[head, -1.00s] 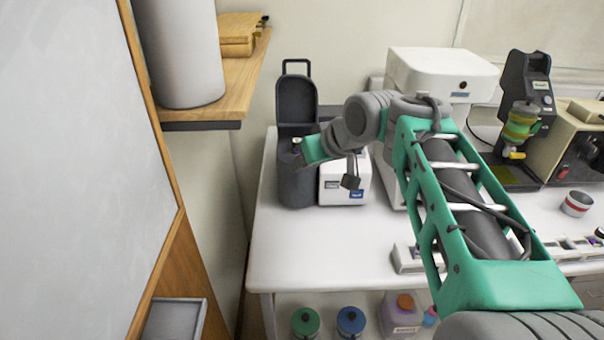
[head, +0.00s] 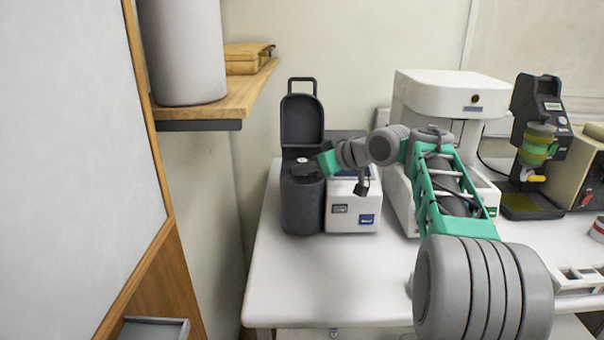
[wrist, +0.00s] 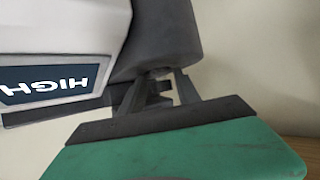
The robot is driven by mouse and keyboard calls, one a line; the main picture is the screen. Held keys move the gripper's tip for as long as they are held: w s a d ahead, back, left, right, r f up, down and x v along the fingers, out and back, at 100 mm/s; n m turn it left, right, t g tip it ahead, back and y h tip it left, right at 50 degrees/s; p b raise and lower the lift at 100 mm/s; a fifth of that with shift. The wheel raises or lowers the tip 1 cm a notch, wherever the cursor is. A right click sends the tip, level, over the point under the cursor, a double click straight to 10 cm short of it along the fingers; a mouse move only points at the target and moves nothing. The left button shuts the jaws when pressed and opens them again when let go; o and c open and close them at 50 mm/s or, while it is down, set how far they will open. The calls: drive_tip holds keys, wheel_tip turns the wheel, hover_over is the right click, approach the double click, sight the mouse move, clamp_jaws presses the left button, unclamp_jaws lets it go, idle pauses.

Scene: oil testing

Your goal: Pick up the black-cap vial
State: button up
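No vial with a black cap can be made out in either view. My gripper (head: 303,168) is at the open mouth of a dark cylindrical vessel (head: 302,208), which has its lid (head: 302,118) raised behind it. In the wrist view, the two grey fingers (wrist: 160,92) stand a little apart against the dark vessel (wrist: 165,35). A small dark shape shows between them. I cannot tell whether it is a cap, part of the gripper or part of the vessel, or whether the fingers grip it.
A small white instrument (head: 352,212) stands right beside the vessel, close to my wrist. A larger white machine (head: 452,95) stands behind my arm. A wooden shelf (head: 215,108) with a grey cylinder (head: 182,50) is at left. The white table's front (head: 310,285) is clear.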

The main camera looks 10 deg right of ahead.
drive_tip(key=shift+c, duration=0.6)
clamp_jaws()
drive_tip(key=shift+r, duration=0.15)
